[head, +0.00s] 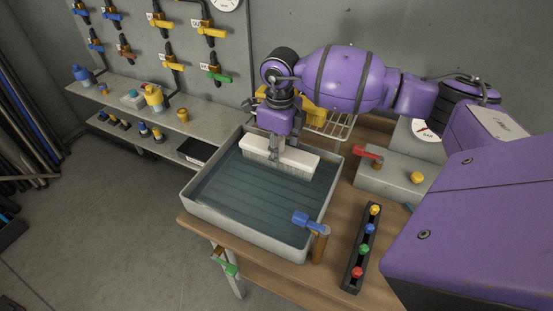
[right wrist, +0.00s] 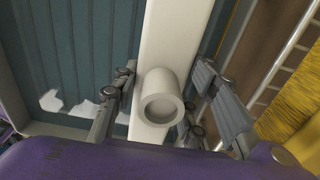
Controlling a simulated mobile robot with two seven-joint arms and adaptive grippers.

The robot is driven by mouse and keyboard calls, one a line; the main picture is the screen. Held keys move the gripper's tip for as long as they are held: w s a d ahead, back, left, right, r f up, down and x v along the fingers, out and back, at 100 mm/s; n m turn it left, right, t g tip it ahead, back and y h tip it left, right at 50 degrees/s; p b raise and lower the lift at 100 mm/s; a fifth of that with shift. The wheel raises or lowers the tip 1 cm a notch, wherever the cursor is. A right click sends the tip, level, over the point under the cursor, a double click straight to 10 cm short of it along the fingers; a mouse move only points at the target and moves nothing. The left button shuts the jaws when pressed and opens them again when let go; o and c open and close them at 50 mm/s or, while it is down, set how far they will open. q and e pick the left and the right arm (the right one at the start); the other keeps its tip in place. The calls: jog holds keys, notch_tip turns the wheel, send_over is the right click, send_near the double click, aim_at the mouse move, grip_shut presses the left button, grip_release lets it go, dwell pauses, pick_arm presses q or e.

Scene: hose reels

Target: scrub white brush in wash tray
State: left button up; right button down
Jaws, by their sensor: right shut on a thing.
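The white brush (head: 300,158) is a long white block with bristles below. It is in the wash tray (head: 247,233), near the tray's far side. The tray is grey with a dark ribbed bottom. My right gripper (head: 277,147) reaches down from above and is shut on the brush. In the right wrist view its fingers (right wrist: 165,100) stand on either side of the round white knob on the brush's back (right wrist: 163,97). Whether the bristles touch the tray bottom I cannot tell. My left gripper is not in view.
A blue-handled tap (head: 310,222) stands at the tray's near right corner. A wire rack with a yellow thing (head: 318,113) is behind the tray. A strip of coloured knobs (head: 364,244) and a grey box with a red lever (head: 395,177) are on the right. White patches (right wrist: 52,101) show on the tray bottom.

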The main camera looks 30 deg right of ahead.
jog(key=r, duration=0.3)
jog(key=r+p, duration=0.1)
jog(key=shift+s+a+r, duration=0.15)
jog(key=shift+s+a, duration=0.1)
jog(key=shift+a, duration=0.15)
jog(key=shift+r, duration=0.35)
jog(key=shift+w+d+r+p, duration=0.1)
jog(key=shift+r+p, duration=0.15)
jog(key=shift+p, duration=0.05)
jog(key=shift+r, duration=0.1)
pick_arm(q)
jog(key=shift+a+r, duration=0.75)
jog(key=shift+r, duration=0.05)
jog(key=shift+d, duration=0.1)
